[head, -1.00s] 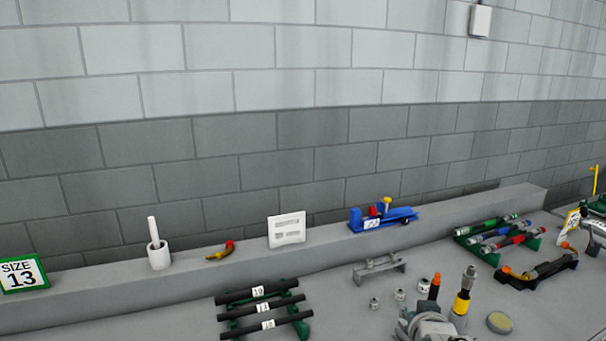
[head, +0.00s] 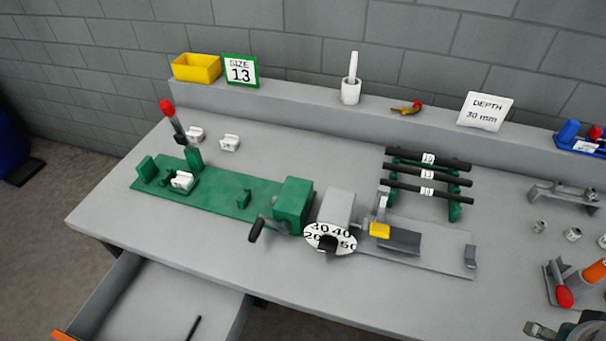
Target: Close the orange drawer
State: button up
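The drawer (head: 112,287) is pulled open below the front left edge of the bench. Its grey inside shows, and a thin black rod (head: 193,328) lies in it. A bit of its orange front (head: 65,336) shows at the bottom edge of the head view; the rest of the front is cut off. My gripper is not seen in the head view, so its distance from the drawer cannot be told.
The grey bench (head: 110,215) stands above the drawer. It carries a green crimper (head: 235,198), a numbered dial (head: 330,238) and a rack of black rods (head: 428,178). A yellow bin (head: 196,68) sits on the ledge. Open floor (head: 35,235) lies left of the bench.

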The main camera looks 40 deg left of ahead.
aim_at(139, 298)
jog(key=u, duration=3.55)
jog(key=i+z, duration=0.15)
jog(key=z, duration=0.25)
